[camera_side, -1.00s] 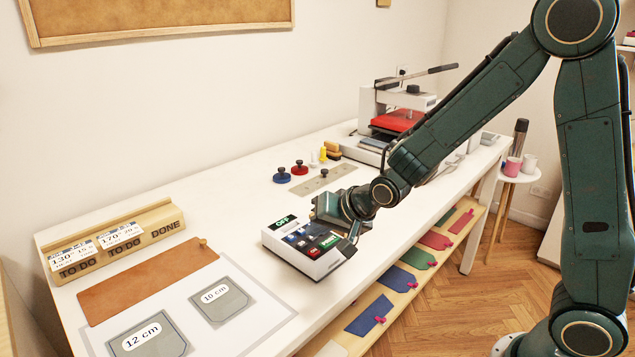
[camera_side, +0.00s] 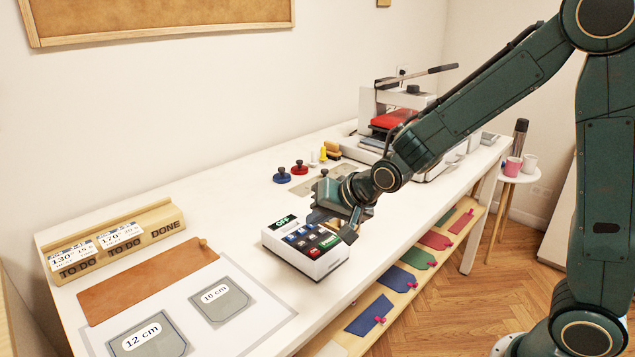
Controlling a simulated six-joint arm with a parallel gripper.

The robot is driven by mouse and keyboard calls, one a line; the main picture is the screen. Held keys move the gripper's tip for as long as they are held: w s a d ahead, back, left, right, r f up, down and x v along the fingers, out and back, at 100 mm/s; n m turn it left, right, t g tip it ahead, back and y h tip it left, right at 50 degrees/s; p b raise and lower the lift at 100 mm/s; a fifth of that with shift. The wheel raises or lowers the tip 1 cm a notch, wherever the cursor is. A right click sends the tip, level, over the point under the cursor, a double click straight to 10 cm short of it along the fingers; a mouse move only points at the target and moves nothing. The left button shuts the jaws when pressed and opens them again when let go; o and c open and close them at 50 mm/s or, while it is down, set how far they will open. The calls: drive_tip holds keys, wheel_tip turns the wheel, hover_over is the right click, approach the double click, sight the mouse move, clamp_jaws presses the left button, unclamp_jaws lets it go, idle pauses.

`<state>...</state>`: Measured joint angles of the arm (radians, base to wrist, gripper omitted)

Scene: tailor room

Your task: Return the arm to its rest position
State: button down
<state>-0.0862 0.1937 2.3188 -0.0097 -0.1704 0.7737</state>
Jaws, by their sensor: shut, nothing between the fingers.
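My gripper (camera_side: 347,234) is above the right edge of a white control box (camera_side: 290,262) with a green "OFF" display and several dark, blue, red and green buttons. Its fingers point down towards the table's front edge. They look shut and hold nothing. The gripper appears a little above the box, apart from it. My arm reaches in from the right.
A heat press (camera_side: 397,118) with a red pad stands at the back of the white table (camera_side: 225,195). Stamps (camera_side: 299,167), a metal strip, a wooden card rack (camera_side: 118,240), brown leather (camera_side: 150,278) and grey templates (camera_side: 148,336) lie around. Coloured pieces (camera_side: 369,314) lie on the lower shelf.

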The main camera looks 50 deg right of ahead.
drive_tip(key=s+d+r+n+g, duration=0.1)
drive_tip(key=s+r+n, duration=0.1)
drive_tip(key=s, duration=0.7)
drive_tip(key=s+d+r+n+g, duration=0.1)
drive_tip(key=s+r+n, duration=0.2)
drive_tip(key=s, duration=0.6)
drive_tip(key=s+d+r+n+g+h, duration=0.1)
drive_tip(key=s+d+r+n, duration=0.1)
drive_tip(key=s+r, duration=0.3)
drive_tip(key=shift+s+r+n+g, duration=0.3)
drive_tip(key=shift+s+n, duration=0.1)
drive_tip(key=shift+s, duration=1.65)
